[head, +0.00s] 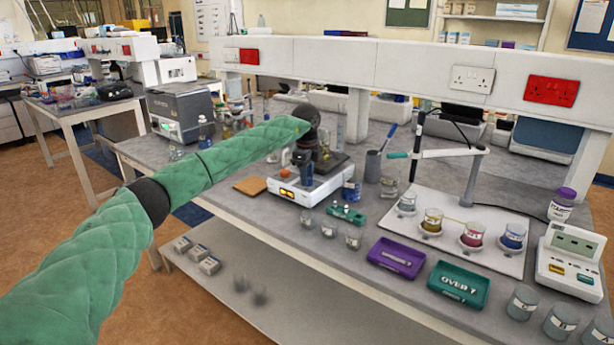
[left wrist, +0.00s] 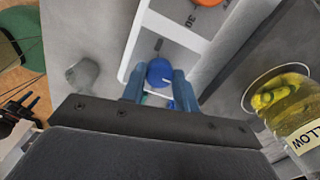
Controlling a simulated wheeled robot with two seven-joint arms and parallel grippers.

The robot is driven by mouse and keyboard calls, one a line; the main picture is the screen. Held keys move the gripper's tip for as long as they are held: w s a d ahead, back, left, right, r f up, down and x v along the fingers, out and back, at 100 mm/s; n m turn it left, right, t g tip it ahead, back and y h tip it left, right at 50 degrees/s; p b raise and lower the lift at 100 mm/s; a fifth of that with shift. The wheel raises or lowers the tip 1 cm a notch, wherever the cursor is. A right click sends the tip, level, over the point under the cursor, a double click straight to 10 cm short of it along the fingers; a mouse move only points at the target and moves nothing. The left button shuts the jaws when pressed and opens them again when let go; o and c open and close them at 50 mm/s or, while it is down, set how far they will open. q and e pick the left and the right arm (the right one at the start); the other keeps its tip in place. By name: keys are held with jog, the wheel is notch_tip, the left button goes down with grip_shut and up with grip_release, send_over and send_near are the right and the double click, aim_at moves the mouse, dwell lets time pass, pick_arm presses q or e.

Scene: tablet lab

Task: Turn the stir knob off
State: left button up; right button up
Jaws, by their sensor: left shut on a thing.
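The stir knob (left wrist: 160,72) is a round blue knob on the white front of the stirrer in the left wrist view. A small pale mark shows on it, and a dark mark sits on the panel just beyond it. My left gripper (head: 305,175) is down at the white stirrer (head: 318,189) in the head view and hides the knob there. In the left wrist view the two blue fingers (left wrist: 157,88) of this gripper stand on either side of the knob, shut on it. My right gripper is in neither view.
An orange knob (left wrist: 208,2) sits near the stir knob. A yellow-filled beaker (left wrist: 292,105) is at the right of the wrist view. Small beakers (head: 328,228), a purple tray (head: 396,260) and a green tray (head: 459,284) line the bench front. A brown square board (head: 250,186) lies left of the stirrer.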

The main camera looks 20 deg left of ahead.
pick_arm(q)
jog(key=o, duration=0.9)
jog(key=shift+o, duration=0.4)
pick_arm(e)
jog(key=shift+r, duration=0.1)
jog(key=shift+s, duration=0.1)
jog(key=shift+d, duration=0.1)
pick_arm(q)
jog(key=shift+r, duration=0.45)
notch_tip(320, 180, up, 7)
jog(key=shift+s+f+b, duration=0.1)
jog(key=shift+s+b, duration=0.05)
jog(key=shift+b, duration=0.65)
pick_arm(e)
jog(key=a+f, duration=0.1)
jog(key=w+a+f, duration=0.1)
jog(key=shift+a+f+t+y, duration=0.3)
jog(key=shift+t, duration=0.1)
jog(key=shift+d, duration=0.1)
